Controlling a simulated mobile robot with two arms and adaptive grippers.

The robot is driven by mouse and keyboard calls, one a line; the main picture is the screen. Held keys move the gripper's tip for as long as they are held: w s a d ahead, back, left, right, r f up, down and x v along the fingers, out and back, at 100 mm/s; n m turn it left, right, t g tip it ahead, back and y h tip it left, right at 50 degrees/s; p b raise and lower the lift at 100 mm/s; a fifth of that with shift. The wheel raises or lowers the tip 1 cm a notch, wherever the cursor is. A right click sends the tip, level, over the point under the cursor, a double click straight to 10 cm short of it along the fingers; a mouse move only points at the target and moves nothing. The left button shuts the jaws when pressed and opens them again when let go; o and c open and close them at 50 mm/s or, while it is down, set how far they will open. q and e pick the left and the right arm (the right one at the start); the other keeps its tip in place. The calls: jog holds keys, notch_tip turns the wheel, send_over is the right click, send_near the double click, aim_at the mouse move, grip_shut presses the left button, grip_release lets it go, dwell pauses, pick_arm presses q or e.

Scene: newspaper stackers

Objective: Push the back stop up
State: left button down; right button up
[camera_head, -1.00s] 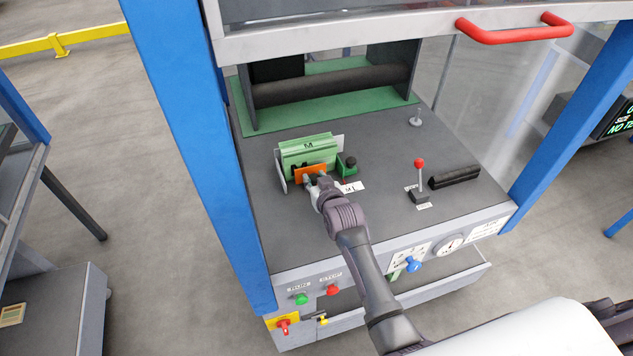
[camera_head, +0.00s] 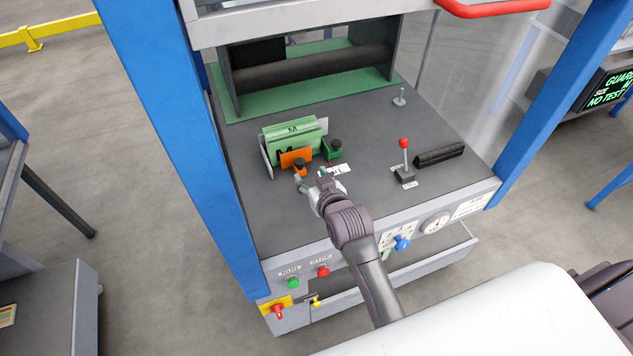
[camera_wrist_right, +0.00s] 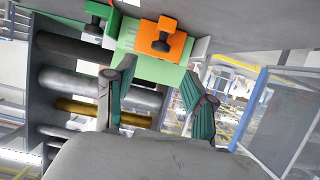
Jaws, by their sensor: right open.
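A light green block marked M (camera_head: 293,132) stands on the dark deck between pale side plates. On its front is an orange bracket (camera_head: 290,158) with a dark knob (camera_head: 299,166); in the right wrist view the orange bracket (camera_wrist_right: 176,42) shows close up. A green bracket with a dark knob (camera_head: 333,150) sits to its right. I cannot tell which part is the back stop. My right gripper (camera_head: 311,177) is open and empty, just in front of the orange bracket and apart from it. Its spread fingers (camera_wrist_right: 160,78) also show in the right wrist view.
A red-topped lever (camera_head: 404,158) and a black bar (camera_head: 439,155) stand to the right on the deck. A dark roller (camera_head: 315,72) lies behind. Blue posts (camera_head: 175,130) flank the machine.

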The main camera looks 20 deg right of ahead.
jog(key=shift+v, duration=1.55)
